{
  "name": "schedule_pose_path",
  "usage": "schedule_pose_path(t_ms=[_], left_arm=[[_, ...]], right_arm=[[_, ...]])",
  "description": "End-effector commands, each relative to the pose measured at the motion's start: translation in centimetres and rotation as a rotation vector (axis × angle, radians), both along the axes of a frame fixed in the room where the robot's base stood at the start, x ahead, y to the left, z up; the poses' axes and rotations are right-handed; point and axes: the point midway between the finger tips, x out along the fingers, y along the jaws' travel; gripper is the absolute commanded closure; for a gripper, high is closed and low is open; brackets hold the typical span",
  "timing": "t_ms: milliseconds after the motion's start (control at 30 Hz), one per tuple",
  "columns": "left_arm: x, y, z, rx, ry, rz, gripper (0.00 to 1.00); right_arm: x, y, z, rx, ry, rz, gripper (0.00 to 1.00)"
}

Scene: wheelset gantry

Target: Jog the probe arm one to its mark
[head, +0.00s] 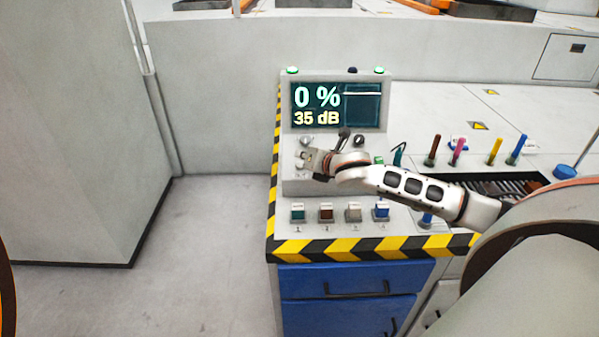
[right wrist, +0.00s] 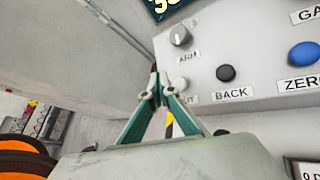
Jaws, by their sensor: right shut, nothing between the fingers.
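The control console (head: 285,185) has a screen (head: 336,106) reading 0 % and 35 dB. In the right wrist view a grey knob labelled ARM (right wrist: 180,36) sits on the panel. Below it are a pale button (right wrist: 181,84), its label partly covered with "UT" showing, a black BACK button (right wrist: 226,73) and a blue ZERO button (right wrist: 304,54). My right gripper (head: 306,160) is over the left part of the panel. In the wrist view its green fingers (right wrist: 158,88) are together and empty, close to the pale button; contact cannot be told. My left gripper is out of view.
Several coloured square buttons (head: 326,212) line the console's front ledge, with a striped edge (head: 350,246) and blue drawers (head: 350,279) below. Upright coloured pens (head: 457,150) stand to the right. The floor (head: 205,240) left of the console is clear, beside a grey cabinet (head: 70,130).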

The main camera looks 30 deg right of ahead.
Motion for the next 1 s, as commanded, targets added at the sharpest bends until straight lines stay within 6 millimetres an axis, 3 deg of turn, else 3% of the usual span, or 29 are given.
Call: schedule_pose_path(t_ms=[100,300,1000], left_arm=[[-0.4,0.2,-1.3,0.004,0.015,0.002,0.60],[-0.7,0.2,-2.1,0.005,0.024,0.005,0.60],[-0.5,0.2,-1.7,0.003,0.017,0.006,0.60]], right_arm=[[0.5,-0.3,-1.3,-0.002,0.000,-0.002,1.00],[0.9,-0.6,-2.2,-0.001,0.000,-0.001,1.00],[1.0,-0.6,-2.2,-0.001,-0.001,0.000,1.00]])
